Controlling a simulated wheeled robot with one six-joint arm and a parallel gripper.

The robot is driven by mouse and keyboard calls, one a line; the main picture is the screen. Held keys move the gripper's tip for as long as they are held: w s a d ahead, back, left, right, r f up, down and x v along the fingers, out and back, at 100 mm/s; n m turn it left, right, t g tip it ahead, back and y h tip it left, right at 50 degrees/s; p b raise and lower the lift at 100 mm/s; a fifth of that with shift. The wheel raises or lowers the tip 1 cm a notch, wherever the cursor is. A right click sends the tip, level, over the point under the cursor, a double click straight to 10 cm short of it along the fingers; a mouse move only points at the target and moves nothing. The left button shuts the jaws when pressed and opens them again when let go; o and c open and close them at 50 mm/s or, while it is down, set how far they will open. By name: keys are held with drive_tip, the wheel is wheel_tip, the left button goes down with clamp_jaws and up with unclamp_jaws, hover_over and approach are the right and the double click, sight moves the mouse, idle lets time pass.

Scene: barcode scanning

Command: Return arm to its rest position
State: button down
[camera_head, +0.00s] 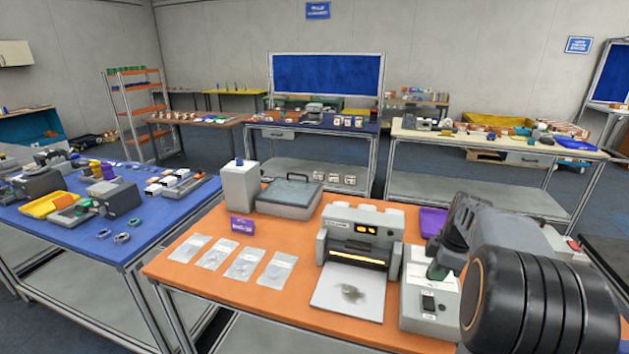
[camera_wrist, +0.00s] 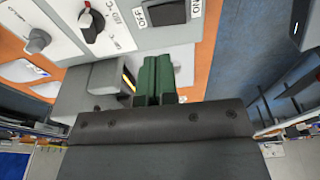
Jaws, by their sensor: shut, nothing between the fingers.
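My arm reaches in from the right in the head view. My gripper (camera_head: 437,271), with green fingers, is low over the grey control box (camera_head: 421,318) at the right of the orange table (camera_head: 190,277). In the wrist view the green fingers (camera_wrist: 154,78) are together with nothing between them. Beyond them is a panel with a black knob (camera_wrist: 91,22) and a grey knob (camera_wrist: 38,40). I cannot tell whether the fingertips touch the box.
A grey sealing machine (camera_head: 362,219) with a pale plate (camera_head: 330,293) stands left of the box. Clear bags (camera_head: 238,262), a purple sign (camera_head: 242,225) and a grey case (camera_head: 289,199) are farther left. A purple tray (camera_head: 433,221) lies behind my gripper. A blue table (camera_head: 160,222) is at left.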

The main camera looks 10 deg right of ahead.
drive_tip(key=shift+w+m, duration=0.1)
drive_tip(key=shift+m, duration=0.6)
drive_tip(key=shift+d+f+m, duration=0.1)
drive_tip(key=shift+f+m, duration=0.25)
drive_tip(key=shift+m, duration=0.55)
drive_tip(key=m, duration=0.1)
drive_tip(key=s+a+f+m, duration=0.1)
drive_tip(key=m, duration=0.1)
drive_tip(key=s+a+m, duration=0.1)
drive_tip(key=m, duration=0.1)
drive_tip(key=shift+s+f+h, duration=0.2)
drive_tip(key=shift+f+h, duration=0.1)
drive_tip(key=shift+f, duration=0.05)
drive_tip(key=s+a+r+m+t, duration=0.1)
drive_tip(key=s+a, duration=0.2)
drive_tip(key=a, duration=0.3)
drive_tip(key=s+a+r+m+t, duration=0.1)
drive_tip(key=s+a+m, duration=0.1)
drive_tip(key=a, duration=0.4)
drive_tip(key=s+a+r+m+t+h, duration=0.1)
drive_tip(key=s+a, duration=0.4)
drive_tip(key=a, duration=0.2)
drive_tip(key=shift+r, duration=0.2)
